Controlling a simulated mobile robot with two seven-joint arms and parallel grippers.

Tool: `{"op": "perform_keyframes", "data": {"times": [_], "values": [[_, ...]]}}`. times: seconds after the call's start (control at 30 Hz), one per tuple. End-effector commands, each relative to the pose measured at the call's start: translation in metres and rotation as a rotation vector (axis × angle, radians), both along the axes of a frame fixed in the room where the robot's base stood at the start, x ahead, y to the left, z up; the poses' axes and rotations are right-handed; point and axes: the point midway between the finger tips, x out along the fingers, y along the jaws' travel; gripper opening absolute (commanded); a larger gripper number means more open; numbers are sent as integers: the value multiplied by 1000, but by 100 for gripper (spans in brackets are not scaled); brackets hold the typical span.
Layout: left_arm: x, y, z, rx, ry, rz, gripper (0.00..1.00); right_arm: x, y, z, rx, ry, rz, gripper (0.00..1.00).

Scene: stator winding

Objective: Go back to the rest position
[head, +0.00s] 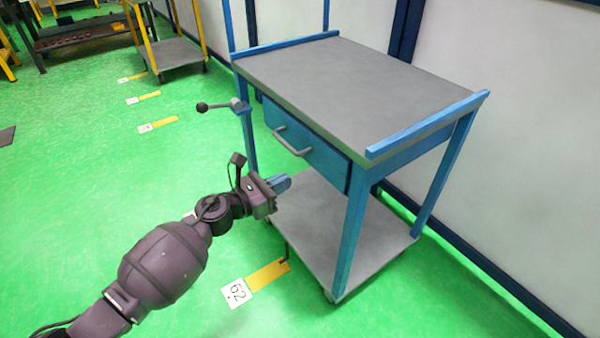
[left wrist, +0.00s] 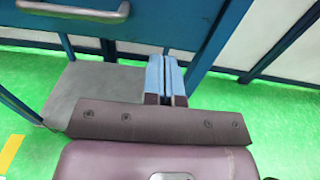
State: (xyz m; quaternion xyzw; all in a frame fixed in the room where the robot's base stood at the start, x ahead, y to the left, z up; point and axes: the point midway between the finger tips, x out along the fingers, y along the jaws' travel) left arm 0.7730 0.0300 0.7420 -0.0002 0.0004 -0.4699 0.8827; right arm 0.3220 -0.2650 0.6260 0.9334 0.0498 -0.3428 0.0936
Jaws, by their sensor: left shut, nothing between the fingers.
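My left gripper (head: 279,183) reaches in from the lower left of the head view, in front of the cart's near left side. Its two blue fingers are shut together with nothing between them. They also show together in the left wrist view (left wrist: 167,76). The blue and grey cart (head: 345,85) stands close ahead, with a bare grey top and a bare lower shelf (head: 330,225). Its drawer (head: 310,140) with a grey handle (head: 293,142) is closed, above the gripper and apart from it. My right gripper is in neither view.
A white wall with blue trim (head: 510,120) runs behind and right of the cart. A floor marker (head: 268,275) lies at the cart's near left. The green floor (head: 90,200) on the left is mostly clear. A second cart (head: 170,55) stands at the back left.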

Motion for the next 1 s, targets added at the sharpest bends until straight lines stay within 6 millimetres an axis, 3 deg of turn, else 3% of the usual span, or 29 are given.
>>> {"op": "perform_keyframes", "data": {"times": [0.2, 0.63, 0.77, 1.0], "values": [[-16, 25, 1, 1, -1, 0, 0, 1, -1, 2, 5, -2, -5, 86], [-33, 35, -9, -58, 65, 22, 0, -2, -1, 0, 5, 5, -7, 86], [-59, 45, -26, -219, 232, 88, 0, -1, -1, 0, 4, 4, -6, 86], [-125, 80, -61, -642, 644, 273, 0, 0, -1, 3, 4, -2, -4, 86]]}}
